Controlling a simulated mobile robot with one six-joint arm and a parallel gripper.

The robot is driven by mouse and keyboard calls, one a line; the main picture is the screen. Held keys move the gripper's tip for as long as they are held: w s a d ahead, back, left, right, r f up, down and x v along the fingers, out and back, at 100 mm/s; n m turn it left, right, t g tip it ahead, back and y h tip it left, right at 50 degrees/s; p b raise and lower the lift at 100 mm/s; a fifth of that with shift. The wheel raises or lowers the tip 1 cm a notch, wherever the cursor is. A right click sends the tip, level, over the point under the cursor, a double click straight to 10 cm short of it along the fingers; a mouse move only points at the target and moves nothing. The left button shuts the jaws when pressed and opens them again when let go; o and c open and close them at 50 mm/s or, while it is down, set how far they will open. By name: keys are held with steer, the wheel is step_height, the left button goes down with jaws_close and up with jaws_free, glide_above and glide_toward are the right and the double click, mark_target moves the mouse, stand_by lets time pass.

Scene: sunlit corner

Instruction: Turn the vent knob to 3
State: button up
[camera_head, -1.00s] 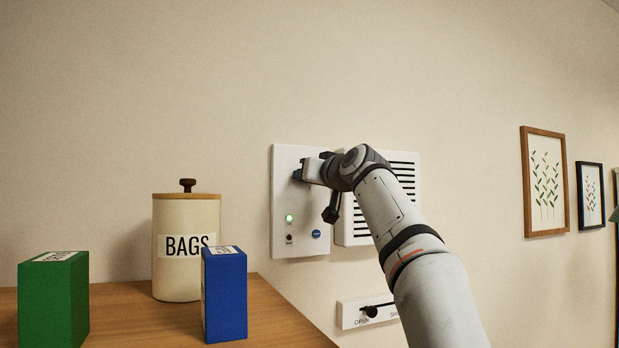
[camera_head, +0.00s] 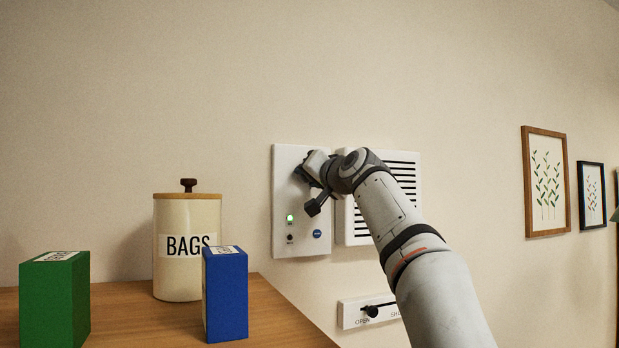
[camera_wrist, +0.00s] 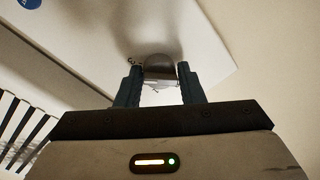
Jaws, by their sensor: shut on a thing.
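The vent control panel (camera_head: 283,200) is a white plate on the wall with a lit green light (camera_head: 290,218) and a blue button (camera_head: 317,233) low on it. My gripper (camera_head: 303,172) is at the upper part of the panel and hides the knob in the head view. In the wrist view my gripper (camera_wrist: 160,88) is shut on the grey knob (camera_wrist: 160,66), with one dark finger on each side of it. The knob's pointer and the scale numbers cannot be read clearly.
A white slatted vent (camera_head: 405,172) is just right of the panel, partly behind my arm. An OPEN slider plate (camera_head: 349,314) sits below. A BAGS canister (camera_head: 188,275), a blue box (camera_head: 226,295) and a green box (camera_head: 54,300) stand on the wooden surface (camera_head: 273,318).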

steer(key=shift+m, duration=1.1)
steer(key=shift+f, duration=0.1)
steer(key=o, duration=0.9)
steer(key=shift+o, duration=0.2)
steer(key=b+v, duration=0.4)
steer(key=v, duration=0.3)
steer(key=shift+s+d, duration=0.2)
steer(key=shift+s, duration=0.15)
